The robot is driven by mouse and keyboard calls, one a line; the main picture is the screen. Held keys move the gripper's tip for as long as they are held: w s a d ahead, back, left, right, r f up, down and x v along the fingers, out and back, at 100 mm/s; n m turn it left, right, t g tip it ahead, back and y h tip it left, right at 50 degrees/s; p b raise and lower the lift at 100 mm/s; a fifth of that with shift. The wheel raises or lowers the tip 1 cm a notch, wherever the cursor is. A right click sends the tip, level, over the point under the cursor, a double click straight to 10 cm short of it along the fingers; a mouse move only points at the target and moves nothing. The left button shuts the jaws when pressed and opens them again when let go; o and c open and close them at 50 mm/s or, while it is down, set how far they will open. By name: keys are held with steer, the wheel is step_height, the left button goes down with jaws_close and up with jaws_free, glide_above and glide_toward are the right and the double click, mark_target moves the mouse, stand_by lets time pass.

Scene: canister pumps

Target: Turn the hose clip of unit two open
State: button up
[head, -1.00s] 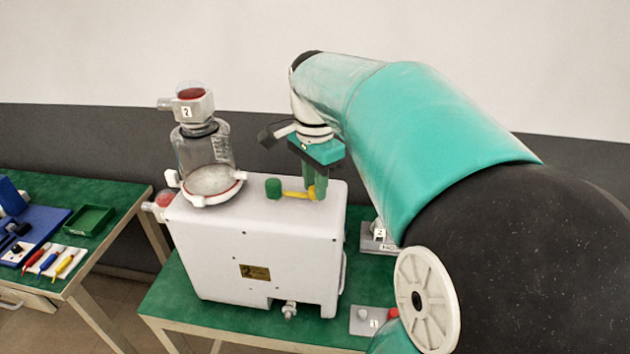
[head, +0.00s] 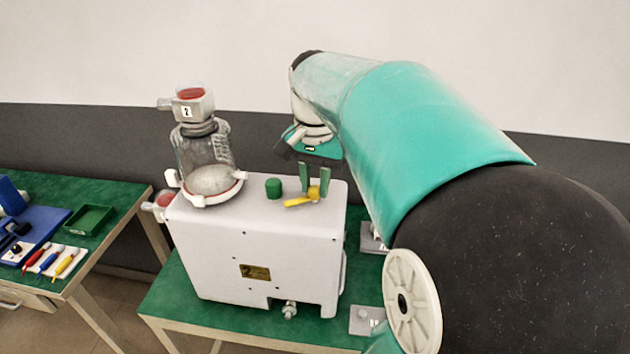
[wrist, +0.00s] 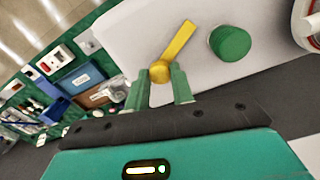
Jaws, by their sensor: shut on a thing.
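Unit two is the white pump box (head: 255,245) on the green bench, with a brass plate on its front. On its top, the yellow hose clip (head: 298,202) is a lever with a round hub, and it also shows in the wrist view (wrist: 178,45). My gripper (head: 314,190) comes down from above and is shut on the hub of the clip. In the wrist view, the two green fingers (wrist: 160,80) stand on either side of the round hub. The lever's free end points away from the fingers.
A green knob (head: 273,188) stands on the box just left of the clip. A clear canister (head: 205,160) with a cap labelled 2 is further left. Small plates (head: 366,318) lie on the bench at right. A side table at left holds a green tray (head: 90,219) and tools.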

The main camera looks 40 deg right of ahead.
mark_target(315, 188)
steer(key=n, duration=0.5)
steer(key=shift+r+n, duration=0.15)
steer(key=shift+n, duration=0.15)
steer(key=n, duration=0.5)
steer(key=shift+n, duration=0.4)
steer(key=o, duration=1)
step_height(315, 188, up, 14)
steer(key=shift+f, duration=0.15)
